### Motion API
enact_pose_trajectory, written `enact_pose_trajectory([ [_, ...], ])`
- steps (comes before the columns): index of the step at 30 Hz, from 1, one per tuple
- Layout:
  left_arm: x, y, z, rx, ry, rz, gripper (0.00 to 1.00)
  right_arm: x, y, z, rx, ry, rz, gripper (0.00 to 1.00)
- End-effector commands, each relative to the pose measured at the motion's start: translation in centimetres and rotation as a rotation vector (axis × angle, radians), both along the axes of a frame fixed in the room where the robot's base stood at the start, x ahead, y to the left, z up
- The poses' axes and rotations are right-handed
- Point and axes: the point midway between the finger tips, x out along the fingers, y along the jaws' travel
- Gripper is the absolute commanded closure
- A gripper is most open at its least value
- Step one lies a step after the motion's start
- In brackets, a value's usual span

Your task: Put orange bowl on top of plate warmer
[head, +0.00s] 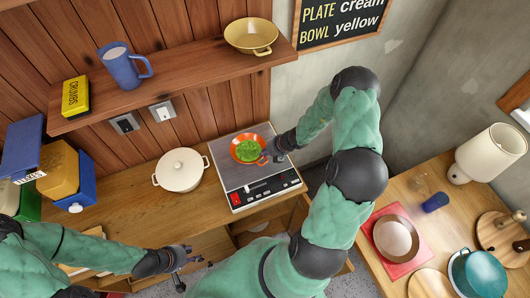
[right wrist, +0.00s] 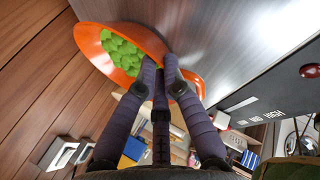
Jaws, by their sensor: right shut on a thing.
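The orange bowl (head: 238,152) holds something green and bumpy. It is over the grey top of the plate warmer (head: 238,178), toward its back; I cannot tell for sure whether its base touches the top. My right gripper (head: 270,156) is shut on the bowl's right rim. In the right wrist view the fingers of my right gripper (right wrist: 167,78) close on the rim of the orange bowl (right wrist: 95,42), and the metal top of the plate warmer (right wrist: 215,30) is behind it. My left gripper (head: 190,268) is open and empty, low over the counter's front edge.
A cream lidded pot (head: 181,170) stands just left of the warmer. A wooden shelf (head: 190,82) above holds a blue mug (head: 122,66), a yellow box (head: 76,97) and a yellow bowl (head: 250,34). A side table at right holds a lamp (head: 492,150), a red mat and dishes.

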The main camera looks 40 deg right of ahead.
Motion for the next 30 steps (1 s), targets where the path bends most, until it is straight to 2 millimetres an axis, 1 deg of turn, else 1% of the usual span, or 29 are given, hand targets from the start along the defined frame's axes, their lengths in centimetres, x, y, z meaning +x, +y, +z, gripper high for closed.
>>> enact_pose_trajectory([
  [2, 0.0, 0.0, 0.0, 0.0, 0.0, 0.0, 0.6, 0.0, 0.0, 0.0, 0.0, -0.001, 0.0, 1.0],
  [3, 0.0, 0.0, 0.0, 0.0, 0.0, 0.0, 0.6, -0.1, 0.1, 0.0, 0.002, 0.002, 0.0, 0.82],
  [5, 0.0, 0.0, 0.0, 0.0, 0.0, 0.0, 0.6, -0.1, 0.1, 0.0, 0.002, 0.002, 0.0, 0.67],
  [14, 0.0, 0.0, 0.0, 0.0, 0.0, 0.0, 0.6, -0.1, 0.1, 0.0, 0.001, 0.001, 0.0, 0.67],
  [17, 0.0, 0.0, 0.1, 0.0, 0.0, 0.0, 0.6, -0.2, -0.1, 0.3, 0.0, 0.0, -0.001, 0.67],
  [20, 0.0, 0.0, 0.3, 0.0, 0.0, 0.0, 0.6, -0.7, -0.3, 1.2, 0.0, 0.0, -0.001, 0.67],
  [22, 0.0, 0.0, 0.6, 0.0, 0.0, 0.0, 0.6, -1.2, -0.6, 2.2, 0.0, 0.0, -0.001, 0.67],
  [30, 0.0, 0.0, 1.9, 0.0, 0.0, 0.0, 0.6, -3.9, -2.0, 6.8, 0.0, 0.0, -0.002, 0.67],
])
